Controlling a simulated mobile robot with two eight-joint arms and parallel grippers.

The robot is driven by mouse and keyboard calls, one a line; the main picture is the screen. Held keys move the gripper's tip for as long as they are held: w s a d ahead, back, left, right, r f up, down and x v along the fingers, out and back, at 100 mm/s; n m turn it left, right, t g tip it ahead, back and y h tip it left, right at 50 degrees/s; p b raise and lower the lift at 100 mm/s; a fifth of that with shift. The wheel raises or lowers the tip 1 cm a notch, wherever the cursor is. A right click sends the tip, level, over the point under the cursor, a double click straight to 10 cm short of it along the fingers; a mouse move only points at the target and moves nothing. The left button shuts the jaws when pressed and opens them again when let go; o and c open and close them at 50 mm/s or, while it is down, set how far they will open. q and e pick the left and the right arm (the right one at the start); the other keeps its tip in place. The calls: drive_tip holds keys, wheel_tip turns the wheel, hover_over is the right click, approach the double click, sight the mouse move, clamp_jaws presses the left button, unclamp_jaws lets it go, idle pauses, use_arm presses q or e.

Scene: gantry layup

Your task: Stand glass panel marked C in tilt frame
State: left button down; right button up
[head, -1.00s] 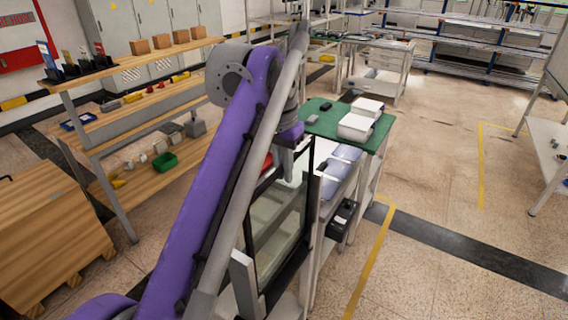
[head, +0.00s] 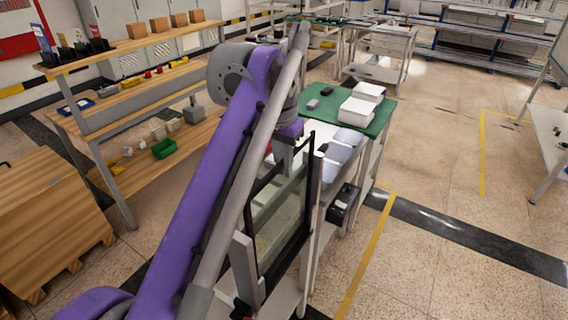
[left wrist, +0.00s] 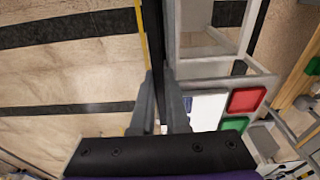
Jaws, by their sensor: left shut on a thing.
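A glass panel (head: 281,207) with a dark border stands upright and a little tilted in the middle of the head view. No letter mark can be read on it. My left gripper (head: 291,146) is shut on its top edge. In the left wrist view, the two fingers of my left gripper (left wrist: 161,105) close around the panel's thin dark edge (left wrist: 152,35). Grey uprights (head: 243,270) stand by the panel's sides; they may belong to the tilt frame. I cannot tell whether the panel rests in it. My right gripper is not in view.
A green mat (head: 325,117) with white boxes (head: 357,111) covers the bench top behind the panel. A black box (head: 343,204) is fixed at the bench's right side. In the left wrist view, red (left wrist: 246,99) and green pieces lie beside the panel. Open floor (head: 440,170) is to the right.

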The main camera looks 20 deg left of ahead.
use_arm(q)
drive_tip(key=shift+f+b, duration=0.3)
drive_tip(key=shift+f, duration=0.25)
drive_tip(key=c, duration=0.8)
unclamp_jaws()
drive_tip(key=shift+c, duration=0.2)
drive_tip(key=r+p, duration=0.1)
drive_tip(key=r, duration=0.2)
drive_tip(key=s+r+p, duration=0.1)
drive_tip(key=r, duration=0.3)
drive_tip(key=r+p, duration=0.1)
drive_tip(key=r, duration=0.2)
drive_tip(key=shift+s+r, duration=0.15)
drive_tip(key=shift+r, duration=0.25)
drive_tip(key=shift+f, duration=0.1)
